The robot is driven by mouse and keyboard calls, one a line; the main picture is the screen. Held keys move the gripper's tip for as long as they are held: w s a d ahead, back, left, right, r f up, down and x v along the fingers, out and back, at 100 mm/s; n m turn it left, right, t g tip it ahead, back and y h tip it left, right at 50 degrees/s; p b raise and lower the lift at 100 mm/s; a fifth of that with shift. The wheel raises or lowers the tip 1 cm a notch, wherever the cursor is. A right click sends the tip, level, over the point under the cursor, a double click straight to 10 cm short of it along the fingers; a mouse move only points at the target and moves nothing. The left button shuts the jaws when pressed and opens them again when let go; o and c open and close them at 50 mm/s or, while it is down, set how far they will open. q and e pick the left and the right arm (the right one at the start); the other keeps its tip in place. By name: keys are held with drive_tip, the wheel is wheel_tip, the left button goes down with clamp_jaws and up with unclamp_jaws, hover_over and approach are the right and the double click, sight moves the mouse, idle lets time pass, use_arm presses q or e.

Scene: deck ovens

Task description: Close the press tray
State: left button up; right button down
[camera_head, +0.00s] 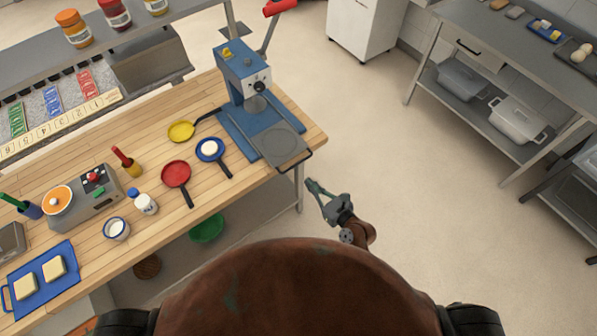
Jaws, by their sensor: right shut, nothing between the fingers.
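The blue press (243,80) stands at the right end of the wooden counter, with a red-tipped lever (279,8) raised above it. Its grey press tray (280,144) is out in front of the press, with a dark handle (297,162) at the counter's right front edge. My right gripper (313,186) is shut and empty, just off the counter's end, below and to the right of the tray handle and apart from it in the picture. My left gripper is not in view.
Small pans, a yellow one (181,131), a red one (176,174) and a blue one (210,149), lie on the wooden counter (100,225) left of the tray. A green bowl (206,229) sits on the lower shelf. The floor (400,190) right of my gripper is clear.

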sight(293, 167)
drive_tip(key=x, duration=0.8)
